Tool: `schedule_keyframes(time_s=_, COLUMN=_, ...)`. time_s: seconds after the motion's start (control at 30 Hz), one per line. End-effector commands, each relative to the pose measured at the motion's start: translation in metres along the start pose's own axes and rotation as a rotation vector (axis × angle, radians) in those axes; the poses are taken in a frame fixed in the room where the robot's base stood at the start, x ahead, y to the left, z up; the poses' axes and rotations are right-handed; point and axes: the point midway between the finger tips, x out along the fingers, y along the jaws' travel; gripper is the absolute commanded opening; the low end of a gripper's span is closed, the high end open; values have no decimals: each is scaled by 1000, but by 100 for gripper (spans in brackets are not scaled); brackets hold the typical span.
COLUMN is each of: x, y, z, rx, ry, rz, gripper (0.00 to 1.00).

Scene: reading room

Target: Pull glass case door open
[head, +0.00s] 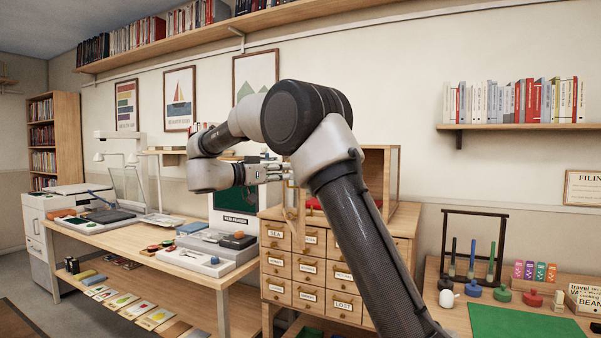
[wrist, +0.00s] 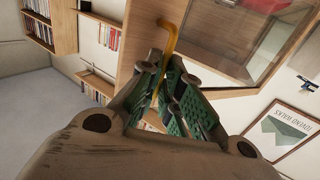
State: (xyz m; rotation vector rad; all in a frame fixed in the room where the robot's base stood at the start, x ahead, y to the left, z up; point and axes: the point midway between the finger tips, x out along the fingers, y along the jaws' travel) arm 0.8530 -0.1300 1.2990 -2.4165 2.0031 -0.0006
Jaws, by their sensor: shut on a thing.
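The glass case (head: 393,185) has a wooden frame and stands on top of the drawer cabinet, partly hidden behind my arm. Something red shows inside it. In the wrist view, its wooden frame (wrist: 197,55) and glass pane (wrist: 238,40) fill the upper middle. A yellow brass-coloured handle (wrist: 168,38) sticks up from between my green-padded fingers. My gripper (wrist: 165,88) is shut on this handle. In the head view, my gripper (head: 280,172) is at the left of the case.
The labelled drawer cabinet (head: 308,268) is under the case. A workbench (head: 170,242) with devices stands to the left. A table (head: 455,312) with a green mat (head: 530,328), stamps and a dark rack (head: 475,215) is at the right. A book shelf (head: 520,127) hangs above.

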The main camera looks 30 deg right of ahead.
Motion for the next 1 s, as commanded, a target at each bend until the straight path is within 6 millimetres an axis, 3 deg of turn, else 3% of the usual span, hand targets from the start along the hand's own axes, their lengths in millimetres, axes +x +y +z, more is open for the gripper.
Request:
schedule_keyframes(time_s=0.1, x=-19, y=-22, z=-3, rx=6, ry=8, rz=-18, gripper=0)
schedule_keyframes(time_s=0.5, x=-66, y=-66, z=-2, rx=4, ry=9, rz=53, gripper=0)
schedule_keyframes(time_s=1.0, x=-84, y=-85, z=-4, rx=7, ry=9, rz=126, gripper=0)
